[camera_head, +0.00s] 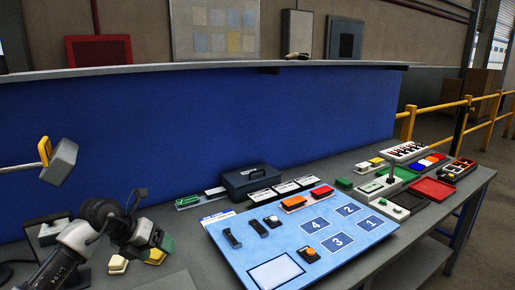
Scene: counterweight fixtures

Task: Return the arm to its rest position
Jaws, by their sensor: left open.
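My left arm comes in from the lower left. Its left gripper (158,240) is low over the table's left part, open, and nothing shows held in it. A green part shows at its tip. A grey block with a yellow piece (60,162) sits on the end of a rod at the far left, above the arm. My right gripper is not in view.
A light blue board (270,272) with numbered squares and orange and red blocks fills the table's middle. Behind it stands a dark grey box (250,180). Trays, including a red tray (432,189), crowd the right end. A blue panel (200,120) closes the back.

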